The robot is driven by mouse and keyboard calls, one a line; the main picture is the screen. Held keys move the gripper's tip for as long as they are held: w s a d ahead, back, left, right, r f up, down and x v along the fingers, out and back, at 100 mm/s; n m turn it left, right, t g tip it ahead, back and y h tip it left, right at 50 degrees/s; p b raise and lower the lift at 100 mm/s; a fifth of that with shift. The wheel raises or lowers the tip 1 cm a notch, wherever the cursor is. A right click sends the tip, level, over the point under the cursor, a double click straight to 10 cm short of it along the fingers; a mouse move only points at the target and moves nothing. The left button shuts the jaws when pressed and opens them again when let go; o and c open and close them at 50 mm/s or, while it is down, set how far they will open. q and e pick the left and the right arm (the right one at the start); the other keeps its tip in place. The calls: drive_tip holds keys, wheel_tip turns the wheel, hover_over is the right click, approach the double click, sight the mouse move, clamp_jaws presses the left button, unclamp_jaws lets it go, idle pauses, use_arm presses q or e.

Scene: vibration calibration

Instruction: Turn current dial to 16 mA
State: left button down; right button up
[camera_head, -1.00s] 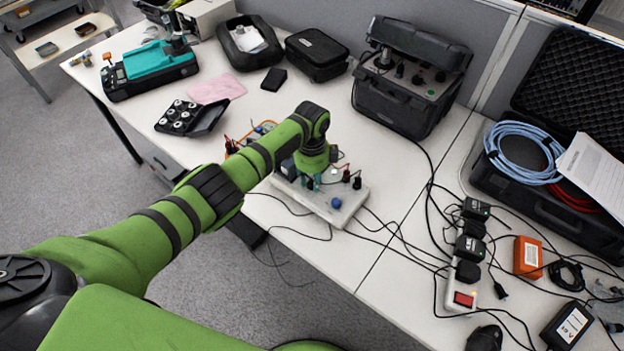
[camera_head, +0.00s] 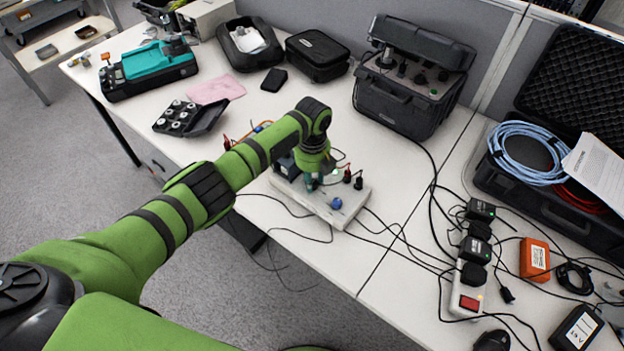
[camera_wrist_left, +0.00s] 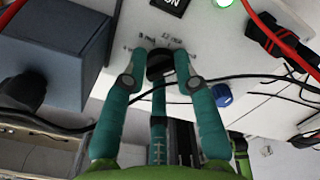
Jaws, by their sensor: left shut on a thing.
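The white panel box (camera_head: 345,210) stands near the front edge of the table in the head view. My left gripper (camera_head: 311,184) reaches down onto its left part. In the left wrist view my teal-fingered left gripper (camera_wrist_left: 160,80) is shut around a small black dial (camera_wrist_left: 160,63). Printed mA marks (camera_wrist_left: 163,38) show around the dial, too small to read fully. The fingers hide part of the dial, and I cannot tell which mark it points to. A blue knob (camera_wrist_left: 222,95) sits beside it, also visible in the head view (camera_head: 336,203). My right gripper is not in view.
A green lit lamp (camera_wrist_left: 223,3) and a black switch marked ON are on the panel. Red and black plugs and a black cable run close to the fingers. A blue-grey box (camera_wrist_left: 55,50) stands left. A power strip (camera_head: 467,295) lies at right.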

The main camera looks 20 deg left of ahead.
use_arm(q)
drive_tip(key=shift+d+m, duration=0.1)
drive_tip(key=shift+m, duration=0.5)
drive_tip(key=c, duration=1)
unclamp_jaws()
drive_tip(key=shift+w, duration=0.15)
drive_tip(key=shift+o, duration=0.2)
wheel_tip(320, 180, up, 12)
